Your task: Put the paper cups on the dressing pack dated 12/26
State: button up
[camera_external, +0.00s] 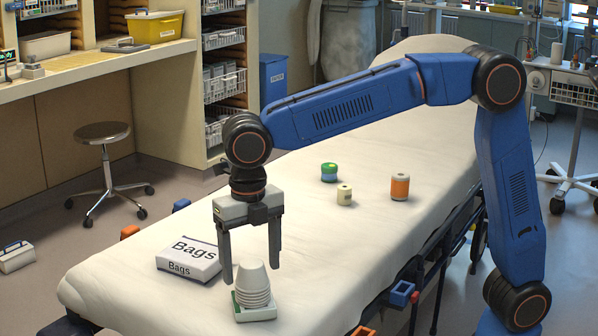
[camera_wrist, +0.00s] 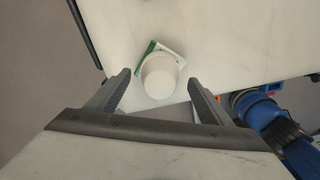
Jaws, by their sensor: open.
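A stack of white paper cups (camera_external: 254,283), upside down, stands on a small white and green pack (camera_external: 262,315) near the front end of the stretcher. In the wrist view the cups (camera_wrist: 159,76) show from above, over the pack (camera_wrist: 172,48), with its green strip at the left. No date can be read on the pack in either view. My gripper (camera_external: 251,272) is open and points down just above and behind the stack. In the wrist view its two fingertips (camera_wrist: 158,77) lie to either side of the cups, apart from them.
A white box marked Bags (camera_external: 188,258) lies left of the cups on the stretcher sheet (camera_external: 310,240). Farther back stand a green and blue roll (camera_external: 329,172), a cream roll (camera_external: 344,195) and an orange roll (camera_external: 400,187). The sheet between is clear.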

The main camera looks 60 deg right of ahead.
notch_tip(320, 180, up, 7)
jog(key=shift+r, duration=0.1)
dwell(0.3)
jog(key=shift+d, duration=0.2)
jog(key=s+d+m+t+y, duration=0.1)
jog(key=s+d+m, duration=0.2)
jog(key=d+m, duration=0.8)
jog(key=s+d+m+t, duration=0.1)
jog(key=s+d+m, duration=0.3)
jog(key=d, duration=1.3)
jog(key=s+d+f+m+t, duration=0.1)
jog(key=s+d+f+m, duration=0.4)
jog(key=s+d+m, duration=0.3)
jog(key=s+d+f+m+t+h, duration=0.1)
jog(key=s+d+f+m, duration=0.4)
jog(key=s+d+m, duration=0.3)
jog(key=shift+s+d+f+t, duration=0.4)
jog(key=shift+s+d, duration=0.1)
jog(key=shift+s, duration=0.05)
